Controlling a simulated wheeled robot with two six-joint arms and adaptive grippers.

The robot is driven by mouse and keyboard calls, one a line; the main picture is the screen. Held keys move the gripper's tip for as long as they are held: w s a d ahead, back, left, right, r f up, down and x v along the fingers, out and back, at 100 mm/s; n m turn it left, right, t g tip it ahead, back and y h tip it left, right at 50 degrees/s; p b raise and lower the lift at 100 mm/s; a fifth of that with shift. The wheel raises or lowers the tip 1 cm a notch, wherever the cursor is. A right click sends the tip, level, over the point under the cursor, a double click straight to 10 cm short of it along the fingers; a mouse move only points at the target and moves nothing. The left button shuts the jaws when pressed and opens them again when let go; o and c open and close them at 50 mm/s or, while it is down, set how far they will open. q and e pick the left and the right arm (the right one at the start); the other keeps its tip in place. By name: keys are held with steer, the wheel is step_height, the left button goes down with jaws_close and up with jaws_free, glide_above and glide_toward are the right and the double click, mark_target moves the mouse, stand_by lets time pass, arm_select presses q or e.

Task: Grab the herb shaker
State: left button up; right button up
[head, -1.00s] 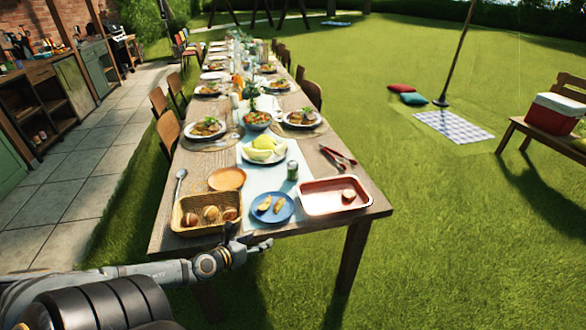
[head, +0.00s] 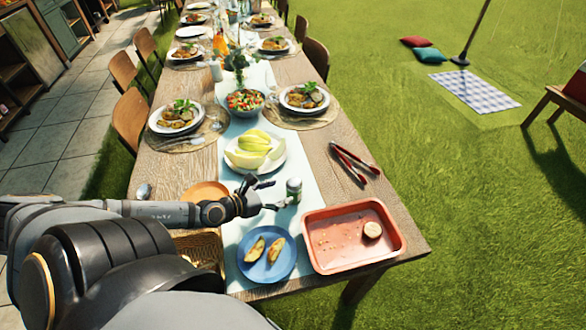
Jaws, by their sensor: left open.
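The herb shaker (head: 294,189) is a small greenish cylinder with a pale metallic top. It stands upright on the pale table runner, between the plate of melon slices and the pink tray. My left gripper (head: 272,194) is open just left of the shaker, its fingers pointing towards it. From this view I cannot tell whether a fingertip touches it. My right gripper is not in the head view.
A pink tray (head: 314,258) and a blue plate (head: 245,271) lie nearest the front edge. A white plate of melon (head: 234,161) stands behind the gripper. Red tongs (head: 350,163) lie to the right. My arm partly covers the wicker basket (head: 206,248).

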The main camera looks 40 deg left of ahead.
mark_target(287, 190)
arm_select(q)
steer(key=shift+d+r, duration=0.3)
steer(key=shift+r, duration=0.05)
steer(key=shift+p+x, duration=0.45)
steer(key=shift+x, duration=1.45)
steer(key=shift+w+d+f, duration=0.15)
steer(key=shift+w+f, duration=0.05)
steer(key=shift+w+d+f, duration=0.1)
steer(key=shift+f, duration=0.05)
steer(key=shift+w+f, duration=0.15)
steer(key=shift+w, duration=0.15)
steer(key=x, duration=0.4)
steer(key=shift+d+f, duration=0.1)
steer(key=shift+w+d+f, duration=0.1)
steer(key=shift+w+f, duration=0.1)
steer(key=shift+w, duration=0.05)
steer(key=shift+s, duration=0.1)
steer(key=shift+c, duration=0.7)
steer(key=c, duration=1.2)
steer(key=shift+c, duration=0.2)
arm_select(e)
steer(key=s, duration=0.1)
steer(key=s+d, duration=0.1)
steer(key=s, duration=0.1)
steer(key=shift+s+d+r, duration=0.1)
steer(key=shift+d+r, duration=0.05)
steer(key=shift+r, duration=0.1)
arm_select(q)
steer(key=shift+r, duration=0.1)
jaws_close()
